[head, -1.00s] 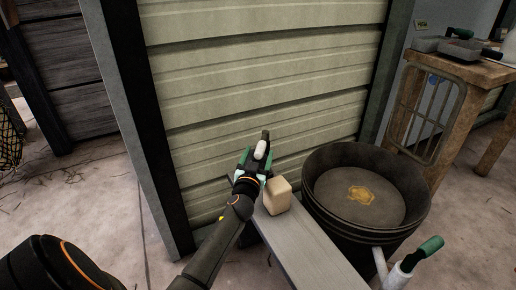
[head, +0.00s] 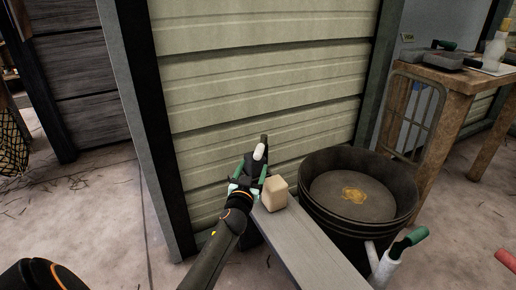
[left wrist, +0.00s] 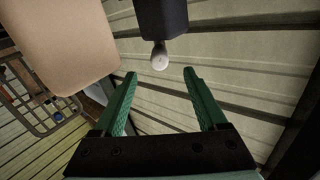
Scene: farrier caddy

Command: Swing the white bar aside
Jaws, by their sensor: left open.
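The white bar (head: 260,152) is a short, rounded white piece on a dark upright part, in front of the ribbed wall panel. In the left wrist view the bar (left wrist: 160,56) shows end-on as a pale rounded tip below a dark block. My left gripper (head: 248,177) has green fingers and is just on the near side of the bar. Its fingers (left wrist: 160,76) are spread, with nothing held between them; the bar's tip lies in line with the gap, beyond the fingertips. My right gripper is in neither view.
A beige block (head: 275,195) stands close right of my left gripper on a grey plank (head: 308,250). A black tub (head: 359,226) is right of it, with a green-handled white tool (head: 388,266) in front. A wooden table (head: 450,88) stands at the back right.

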